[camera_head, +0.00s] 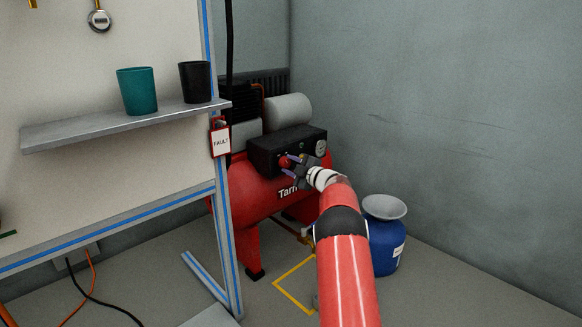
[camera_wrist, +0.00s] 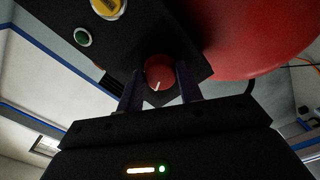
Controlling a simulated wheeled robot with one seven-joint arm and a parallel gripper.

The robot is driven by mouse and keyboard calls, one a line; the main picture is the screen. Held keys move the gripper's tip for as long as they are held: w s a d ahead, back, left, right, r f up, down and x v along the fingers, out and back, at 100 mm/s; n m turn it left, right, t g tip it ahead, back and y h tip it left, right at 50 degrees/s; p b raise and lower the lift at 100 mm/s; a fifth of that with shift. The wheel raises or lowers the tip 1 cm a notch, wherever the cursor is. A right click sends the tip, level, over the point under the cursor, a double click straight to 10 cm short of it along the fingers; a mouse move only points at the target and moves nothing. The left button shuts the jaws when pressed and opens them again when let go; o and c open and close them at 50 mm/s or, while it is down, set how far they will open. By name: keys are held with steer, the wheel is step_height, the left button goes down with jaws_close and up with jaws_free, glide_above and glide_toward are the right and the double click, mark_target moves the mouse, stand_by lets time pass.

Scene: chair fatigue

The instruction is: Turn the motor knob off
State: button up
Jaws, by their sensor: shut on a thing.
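The motor knob (camera_wrist: 159,72) is round and red with a white pointer line, set on the black control box (camera_head: 262,152) of the red compressor (camera_head: 247,192). In the wrist view it sits between the two purple fingers of my gripper (camera_wrist: 160,85), and its pointer leans down and slightly left. In the head view my gripper (camera_head: 288,166) is at the front of the box, and the knob (camera_head: 284,161) shows as a small red patch at the fingertips. The gripper is shut on the knob.
A red FAULT tag (camera_head: 220,138) hangs on the panel post left of the compressor. A blue tank (camera_head: 385,240) stands to the right. A shelf (camera_head: 90,127) holds two cups.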

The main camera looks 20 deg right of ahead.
steer(key=o, duration=1)
steer(key=shift+s, duration=0.1)
steer(key=v, duration=0.7)
steer(key=shift+s+d, duration=0.1)
steer(key=shift+s, duration=0.15)
